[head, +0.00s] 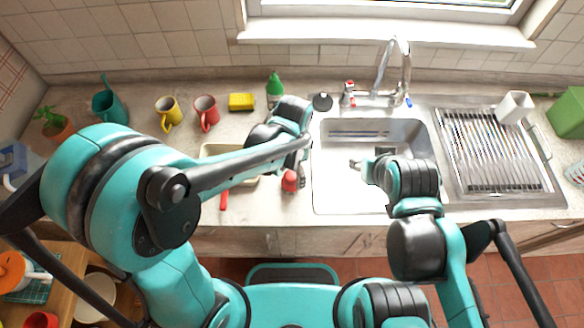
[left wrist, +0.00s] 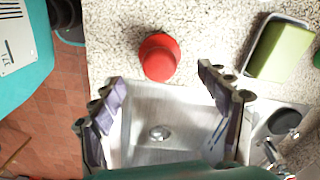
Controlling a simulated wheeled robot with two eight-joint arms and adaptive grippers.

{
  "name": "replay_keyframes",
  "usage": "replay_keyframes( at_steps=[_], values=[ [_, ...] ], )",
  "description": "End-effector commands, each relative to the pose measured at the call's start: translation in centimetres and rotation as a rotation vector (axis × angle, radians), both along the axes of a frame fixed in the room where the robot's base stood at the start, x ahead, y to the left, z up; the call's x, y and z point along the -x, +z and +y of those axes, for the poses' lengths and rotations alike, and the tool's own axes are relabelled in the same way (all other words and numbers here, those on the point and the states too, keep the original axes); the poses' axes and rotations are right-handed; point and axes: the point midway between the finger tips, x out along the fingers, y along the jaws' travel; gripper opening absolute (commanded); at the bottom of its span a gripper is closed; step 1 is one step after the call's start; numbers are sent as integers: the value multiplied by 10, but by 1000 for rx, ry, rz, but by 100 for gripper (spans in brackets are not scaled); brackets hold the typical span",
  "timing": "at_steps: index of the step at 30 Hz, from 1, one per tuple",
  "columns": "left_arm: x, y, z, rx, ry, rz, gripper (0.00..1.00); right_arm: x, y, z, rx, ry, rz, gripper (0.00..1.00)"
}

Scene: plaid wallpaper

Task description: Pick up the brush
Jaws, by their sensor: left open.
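No brush can be made out for certain. A red round-topped object (head: 289,181) stands on the counter just left of the sink; it shows larger in the left wrist view (left wrist: 158,57), beyond and between the open fingers of my left gripper (left wrist: 160,105). A red handle-like piece (head: 224,200) lies near the counter's front edge, partly hidden by my left arm. A black round item (head: 322,101) sits behind the sink. My left gripper is open and empty. My right gripper (head: 360,164) is over the sink; its jaws are too small to read.
The steel sink (head: 330,199) with its tap (head: 396,70) is at centre, a drying rack (head: 490,150) to its right. A pale tray (head: 212,150) is partly behind my left arm. Yellow (head: 167,111) and red (head: 205,112) mugs and a green bottle (head: 275,90) line the back.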

Motion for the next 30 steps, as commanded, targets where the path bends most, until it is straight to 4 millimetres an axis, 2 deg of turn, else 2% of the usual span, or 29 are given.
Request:
replay_keyframes(
  at_steps=[15,23,24,30],
  values=[
    [0,-70,5,0,2,0,76,0,-24,0,0,0,0,40],
    [1,-73,5,0,2,-1,76,0,-23,0,0,0,0,40],
    [1,-73,5,0,2,-1,74,0,-23,0,0,0,0,40],
    [1,-73,5,1,2,-1,22,0,-23,0,0,0,0,40]
  ],
)
